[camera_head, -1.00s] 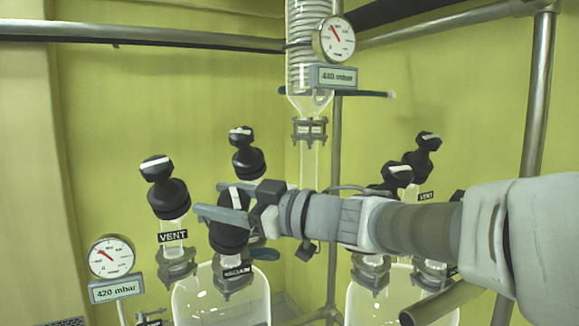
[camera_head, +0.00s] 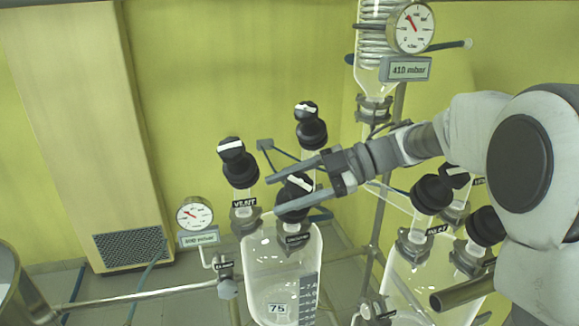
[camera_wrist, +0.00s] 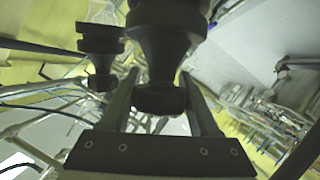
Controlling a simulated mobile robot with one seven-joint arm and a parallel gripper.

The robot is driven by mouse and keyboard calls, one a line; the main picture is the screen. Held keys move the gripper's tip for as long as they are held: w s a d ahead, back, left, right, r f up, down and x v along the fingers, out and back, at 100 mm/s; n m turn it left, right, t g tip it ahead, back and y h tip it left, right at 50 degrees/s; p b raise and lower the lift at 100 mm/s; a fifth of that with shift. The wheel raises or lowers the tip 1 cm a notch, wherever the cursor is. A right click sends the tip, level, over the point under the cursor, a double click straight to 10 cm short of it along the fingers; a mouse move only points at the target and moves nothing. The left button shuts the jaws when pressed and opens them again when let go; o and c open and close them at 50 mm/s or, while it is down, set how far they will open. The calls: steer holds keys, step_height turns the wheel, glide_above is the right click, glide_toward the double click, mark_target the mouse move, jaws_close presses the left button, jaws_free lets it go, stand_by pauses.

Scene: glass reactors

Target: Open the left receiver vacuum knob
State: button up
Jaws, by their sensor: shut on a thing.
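The left receiver's vacuum knob (camera_head: 293,205) is black with a white stripe that slants down to the right. It sits above a small dark label on the left glass receiver (camera_head: 265,262). My gripper (camera_head: 273,193) comes from the right, its grey fingers on either side of the knob and shut on it. In the wrist view a dark knob (camera_wrist: 160,98) shows between the two fingers. The fingers hide part of the knob in the head view.
A black vent knob (camera_head: 240,172) stands left of my gripper and another black knob (camera_head: 311,133) behind it. A round gauge (camera_head: 194,213) is at lower left. A condenser with a 410 mbar display (camera_head: 405,69) rises behind. More black knobs (camera_head: 431,194) stand at right, below my arm.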

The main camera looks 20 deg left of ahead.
steer(key=shift+s+d+f+n+g+h+p, duration=0.1)
steer(key=shift+s+f+n+g+h+p, duration=0.05)
steer(key=shift+n+g+h+p, duration=0.7)
steer(key=shift+f, duration=0.1)
steer(key=o, duration=1.4)
